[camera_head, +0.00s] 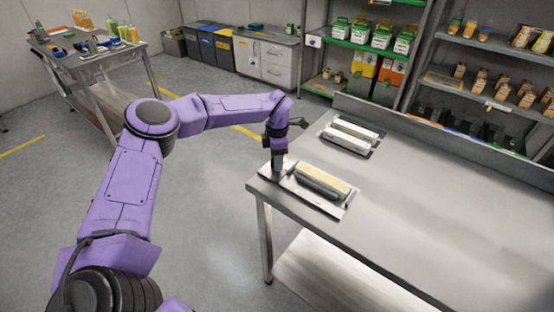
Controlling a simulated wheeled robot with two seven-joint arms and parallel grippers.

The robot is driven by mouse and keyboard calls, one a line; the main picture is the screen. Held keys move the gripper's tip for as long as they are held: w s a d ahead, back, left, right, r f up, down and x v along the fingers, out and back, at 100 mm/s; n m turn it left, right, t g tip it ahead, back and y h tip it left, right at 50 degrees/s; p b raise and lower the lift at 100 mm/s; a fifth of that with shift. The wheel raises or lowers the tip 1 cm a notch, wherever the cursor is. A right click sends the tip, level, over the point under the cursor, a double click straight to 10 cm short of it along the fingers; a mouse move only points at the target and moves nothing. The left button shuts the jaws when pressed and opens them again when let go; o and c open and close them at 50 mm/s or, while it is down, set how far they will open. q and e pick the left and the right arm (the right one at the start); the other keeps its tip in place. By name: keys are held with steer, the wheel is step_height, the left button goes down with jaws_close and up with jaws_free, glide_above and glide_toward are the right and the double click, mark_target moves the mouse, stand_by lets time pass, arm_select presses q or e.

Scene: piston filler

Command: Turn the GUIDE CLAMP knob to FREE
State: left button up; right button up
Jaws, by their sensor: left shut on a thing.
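My left gripper (277,166) points down at the left end of a pale flat plate (340,209) near the table's left edge. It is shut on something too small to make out. A long grey block (322,182) with a pale yellow top lies on the plate, just right of the gripper. I cannot make out a GUIDE CLAMP knob, a FREE mark or any lettering. My right gripper is out of view.
The steel table (430,215) is mostly bare to the right. Two pale bars (352,134) lie on a dark base behind the plate. Stocked shelves (480,95) stand behind the table. A cluttered bench (100,65) stands far left.

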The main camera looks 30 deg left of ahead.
arm_select(q)
steer(key=n+b, duration=0.2)
steer(key=n, duration=0.2)
steer(key=shift+f+b, duration=0.15)
steer(key=shift+b, duration=0.25)
steer(key=n+b, duration=0.3)
steer(key=n, duration=0.2)
steer(key=shift+a+b, duration=0.1)
steer(key=shift+b, duration=0.2)
steer(key=n+b, duration=0.3)
steer(key=n, duration=0.2)
steer(key=shift+n+b, duration=0.3)
steer(key=shift+r+n+b, duration=0.2)
steer(key=shift+n+b, duration=0.65)
steer(key=shift+n, duration=0.45)
steer(key=o, duration=1.1)
steer(key=shift+c, duration=0.2)
step_height(320, 180, up, 11)
steer(key=shift+f, duration=0.2)
